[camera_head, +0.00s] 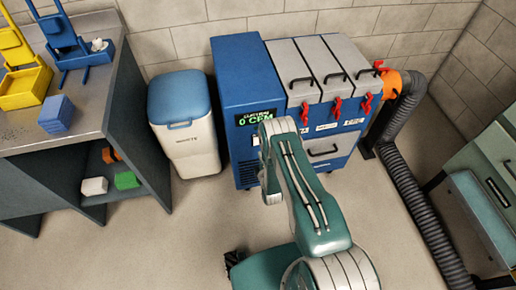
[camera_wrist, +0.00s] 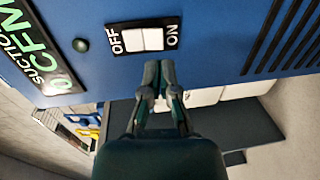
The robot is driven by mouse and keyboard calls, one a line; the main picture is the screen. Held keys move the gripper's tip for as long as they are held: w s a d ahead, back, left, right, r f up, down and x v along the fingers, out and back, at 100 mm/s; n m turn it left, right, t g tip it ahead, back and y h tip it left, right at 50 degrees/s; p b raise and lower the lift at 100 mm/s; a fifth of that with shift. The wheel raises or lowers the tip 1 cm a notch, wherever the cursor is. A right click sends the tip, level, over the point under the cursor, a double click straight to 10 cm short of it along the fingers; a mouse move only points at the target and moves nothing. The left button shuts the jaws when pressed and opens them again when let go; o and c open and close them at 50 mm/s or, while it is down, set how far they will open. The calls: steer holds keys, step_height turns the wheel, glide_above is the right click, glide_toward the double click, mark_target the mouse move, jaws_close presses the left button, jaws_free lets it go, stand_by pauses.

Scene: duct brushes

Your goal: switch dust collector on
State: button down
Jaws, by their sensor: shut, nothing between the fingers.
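The dust collector (camera_head: 246,73) is a blue cabinet with grey lids, standing against the back wall. Its green display (camera_head: 256,117) reads 0 CFM, and part of that display (camera_wrist: 38,60) shows in the wrist view. A white rocker switch (camera_wrist: 142,39) on a black plate marked OFF and ON is on the blue panel in the wrist view. My gripper (camera_wrist: 157,66) is shut and empty, its tips just below the switch in the picture. I cannot tell whether they touch the panel.
A white bin with a blue lid (camera_head: 181,97) stands left of the collector. A workbench (camera_head: 95,110) with yellow and blue holders is at far left. A grey duct hose (camera_head: 412,195) runs along the floor at right, beside a green cabinet (camera_head: 480,195). Vent slots (camera_wrist: 285,40) are right of the switch.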

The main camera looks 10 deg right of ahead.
steer(key=shift+w+f, duration=0.15)
steer(key=shift+w, duration=1.05)
steer(key=shift+w+f, duration=0.15)
steer(key=shift+w, duration=1)
steer(key=shift+w+f, duration=0.1)
steer(key=shift+w, duration=0.15)
steer(key=shift+s, duration=0.15)
